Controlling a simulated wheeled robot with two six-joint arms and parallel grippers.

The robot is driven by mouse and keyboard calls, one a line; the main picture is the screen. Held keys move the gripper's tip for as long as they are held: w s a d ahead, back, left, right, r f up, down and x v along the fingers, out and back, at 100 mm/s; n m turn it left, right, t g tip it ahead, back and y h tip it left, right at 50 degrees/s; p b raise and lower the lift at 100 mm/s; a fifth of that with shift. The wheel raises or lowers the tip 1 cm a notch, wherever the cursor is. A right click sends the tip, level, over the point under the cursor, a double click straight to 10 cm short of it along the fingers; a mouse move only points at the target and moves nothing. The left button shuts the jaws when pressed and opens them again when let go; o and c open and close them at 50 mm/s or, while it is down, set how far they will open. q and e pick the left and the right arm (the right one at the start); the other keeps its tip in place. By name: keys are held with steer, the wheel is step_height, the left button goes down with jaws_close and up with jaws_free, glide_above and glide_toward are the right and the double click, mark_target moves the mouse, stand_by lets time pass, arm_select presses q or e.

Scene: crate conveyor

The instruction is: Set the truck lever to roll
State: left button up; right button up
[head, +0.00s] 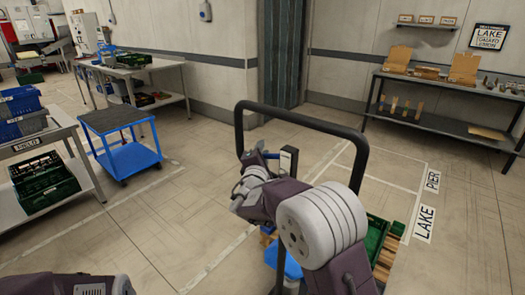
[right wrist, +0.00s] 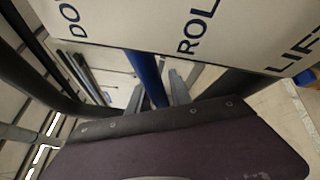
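The truck's black handle frame (head: 300,117) stands upright in the middle of the head view. A pale label plate (right wrist: 150,22) crosses the top of the right wrist view, with "DO" at left, "ROLL" in the middle and "LIFT" at right. A blue bar (right wrist: 147,76), apparently the lever, runs down from under the plate, between "DO" and "ROLL". My right gripper (right wrist: 157,92) has its grey fingers apart on either side of the bar, with gaps visible. In the head view the right gripper (head: 265,156) is beside the dark control post (head: 288,160). My left gripper is out of view.
A green crate (head: 377,236) sits low behind my right arm. A blue cart (head: 130,158) and a table with crates (head: 75,130) stand at left. A shelf table (head: 450,85) stands at the right wall. The floor between is clear.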

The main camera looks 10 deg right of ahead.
jaws_close()
steer(key=shift+f, duration=0.1)
stand_by(1.2)
